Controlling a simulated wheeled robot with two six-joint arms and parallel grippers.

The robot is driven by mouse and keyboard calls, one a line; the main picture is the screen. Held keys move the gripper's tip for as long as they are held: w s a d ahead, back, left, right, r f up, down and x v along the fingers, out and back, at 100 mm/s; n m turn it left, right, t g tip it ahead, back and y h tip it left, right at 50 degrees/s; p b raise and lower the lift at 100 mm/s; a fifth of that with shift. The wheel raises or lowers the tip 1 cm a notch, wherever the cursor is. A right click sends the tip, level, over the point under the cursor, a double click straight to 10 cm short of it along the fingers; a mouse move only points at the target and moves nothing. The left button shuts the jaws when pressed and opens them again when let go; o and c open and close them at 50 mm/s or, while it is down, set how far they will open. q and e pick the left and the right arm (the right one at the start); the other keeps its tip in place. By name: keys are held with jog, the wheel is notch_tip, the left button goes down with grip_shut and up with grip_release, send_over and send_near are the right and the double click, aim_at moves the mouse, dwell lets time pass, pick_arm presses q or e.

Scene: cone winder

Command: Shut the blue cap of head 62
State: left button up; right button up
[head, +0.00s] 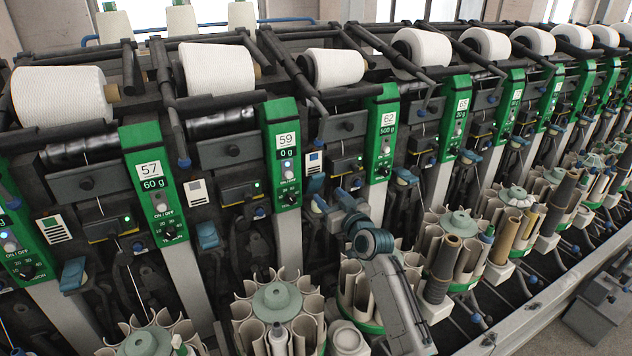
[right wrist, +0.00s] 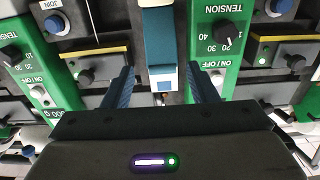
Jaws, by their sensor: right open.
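The green panel of head 62 (head: 384,128) reads 62 and 500 g in the head view. Left of it is a blue cap (head: 315,184) below a small white label plate. In the right wrist view, which is upside down, this blue cap (right wrist: 160,42) is in the centre, above the white plate (right wrist: 163,79). My right gripper (right wrist: 161,69) is open, its two dark-blue fingers on either side of the plate and cap, apart from them. In the head view my right gripper (head: 331,203) is small and partly hidden by its own wrist. My left gripper is out of view.
Panel 59 (head: 283,150) is to the left, panel 57 (head: 152,185) beyond it. Similar blue caps (head: 208,236) hang on neighbouring heads. White yarn cones (head: 335,67) line the top. Round bobbin magazines (head: 278,300) stand below, close to my right arm.

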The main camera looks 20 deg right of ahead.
aim_at(317, 182)
jog(key=w, duration=0.3)
jog(key=w+a, duration=0.1)
jog(key=w, duration=0.2)
jog(key=w+a+p, duration=0.1)
jog(key=w, duration=0.2)
jog(key=shift+d, duration=0.1)
jog(key=shift+c, duration=0.4)
